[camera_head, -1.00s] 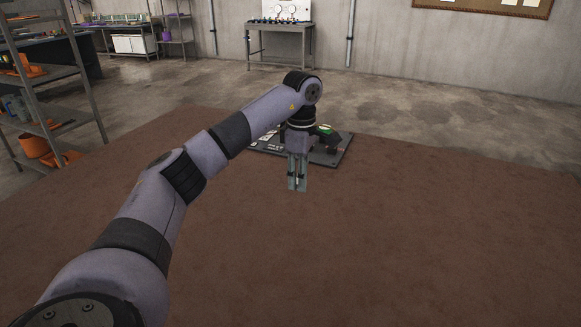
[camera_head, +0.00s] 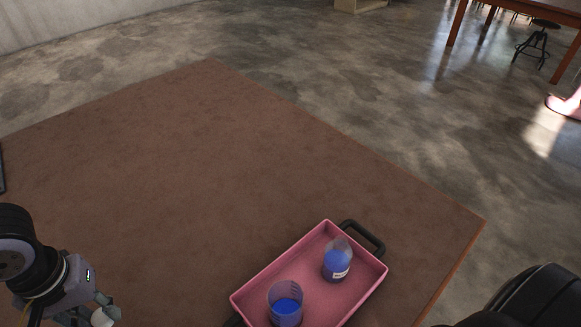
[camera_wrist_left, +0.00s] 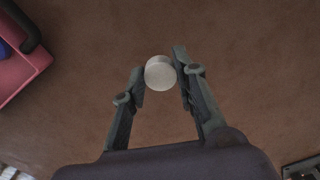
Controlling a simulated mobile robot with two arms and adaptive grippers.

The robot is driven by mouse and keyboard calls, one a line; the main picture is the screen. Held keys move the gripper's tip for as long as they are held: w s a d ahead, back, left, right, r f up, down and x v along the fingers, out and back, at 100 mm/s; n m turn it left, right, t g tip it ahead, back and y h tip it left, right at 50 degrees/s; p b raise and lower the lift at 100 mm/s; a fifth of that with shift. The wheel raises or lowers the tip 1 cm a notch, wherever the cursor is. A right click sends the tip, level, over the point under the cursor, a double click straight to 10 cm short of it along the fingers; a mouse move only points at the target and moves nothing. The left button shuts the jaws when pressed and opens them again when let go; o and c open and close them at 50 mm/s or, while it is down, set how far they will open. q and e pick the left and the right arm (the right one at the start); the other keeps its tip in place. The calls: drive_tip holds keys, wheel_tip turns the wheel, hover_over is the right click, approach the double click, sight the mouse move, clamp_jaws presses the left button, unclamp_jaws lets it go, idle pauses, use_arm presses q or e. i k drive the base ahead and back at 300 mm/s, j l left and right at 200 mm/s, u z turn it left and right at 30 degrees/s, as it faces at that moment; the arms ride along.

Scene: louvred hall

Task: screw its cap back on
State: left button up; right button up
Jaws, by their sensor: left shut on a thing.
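A bottle (camera_head: 337,262) with blue liquid and a white label stands upright in a pink tray (camera_head: 252,291); its neck looks bare. My left gripper (camera_head: 103,310) is at the lower left of the head view, well left of the bottle. In the left wrist view, its fingers (camera_wrist_left: 160,80) are shut on a round white cap (camera_wrist_left: 160,73), held at the fingertips above the brown surface. The cap also shows at the head view's lower edge (camera_head: 106,317). My right gripper is not in view.
A beaker (camera_head: 286,306) with blue liquid stands in the same tray, in front of the bottle. The tray has a black handle (camera_head: 363,236) at its far end. The brown tabletop (camera_head: 200,170) between gripper and tray is clear.

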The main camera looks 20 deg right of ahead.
sight(338, 253)
drive_tip(key=z, duration=1.2)
drive_tip(key=k+l, duration=0.1)
drive_tip(key=k, duration=0.6)
